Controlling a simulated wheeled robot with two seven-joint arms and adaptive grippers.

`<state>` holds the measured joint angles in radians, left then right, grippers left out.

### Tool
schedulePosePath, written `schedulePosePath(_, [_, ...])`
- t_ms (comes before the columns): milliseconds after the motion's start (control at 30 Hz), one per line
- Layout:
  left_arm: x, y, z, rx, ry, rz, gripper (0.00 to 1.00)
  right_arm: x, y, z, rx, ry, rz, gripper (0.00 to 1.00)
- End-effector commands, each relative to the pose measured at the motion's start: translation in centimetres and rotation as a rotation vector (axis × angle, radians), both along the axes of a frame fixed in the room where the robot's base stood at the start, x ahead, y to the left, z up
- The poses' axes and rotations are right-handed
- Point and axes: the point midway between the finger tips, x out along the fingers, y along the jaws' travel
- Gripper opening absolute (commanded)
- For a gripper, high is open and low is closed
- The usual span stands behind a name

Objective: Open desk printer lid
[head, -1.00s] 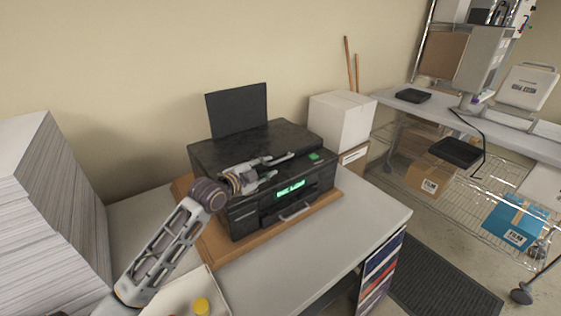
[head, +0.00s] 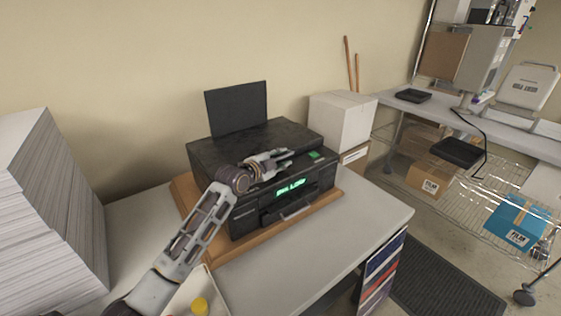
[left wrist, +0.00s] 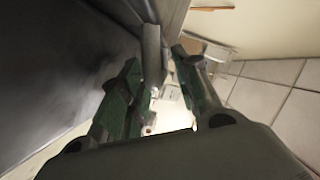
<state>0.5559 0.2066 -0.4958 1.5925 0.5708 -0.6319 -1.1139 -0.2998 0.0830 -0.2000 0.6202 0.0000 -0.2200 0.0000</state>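The black desk printer (head: 235,150) sits on a wooden board (head: 215,250) on the grey table, its flat top lid down and a dark panel (head: 238,108) upright at its rear. A green display (head: 290,187) glows on its front. My left gripper (head: 284,160) is at the front upper edge of the printer, hiding part of that edge. In the left wrist view my left gripper (left wrist: 163,82) has its two fingers apart, with a grey bar-like part (left wrist: 151,58) showing between them. I cannot tell whether they touch it. My right gripper is not in view.
A tall paper stack (head: 45,200) stands at the left. A white box (head: 343,118) stands behind the printer's right side. The table (head: 350,235) is clear right of the board.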

Motion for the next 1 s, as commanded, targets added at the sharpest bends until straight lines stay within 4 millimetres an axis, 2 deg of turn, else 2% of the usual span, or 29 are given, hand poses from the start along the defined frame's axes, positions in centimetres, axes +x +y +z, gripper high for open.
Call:
schedulePosePath(467, [0.46, -0.31, -0.05, 0.0, 0.0, 0.0, 0.32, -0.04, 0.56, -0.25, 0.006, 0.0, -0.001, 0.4])
schedulePosePath(700, [0.44, -0.3, -0.07, 0.0, 0.0, 0.0, 0.01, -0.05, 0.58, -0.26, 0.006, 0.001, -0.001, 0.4])
schedulePosePath(1000, [0.42, -0.31, -0.12, 0.0, 0.001, -0.001, 0.0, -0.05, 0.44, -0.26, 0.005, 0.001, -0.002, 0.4])
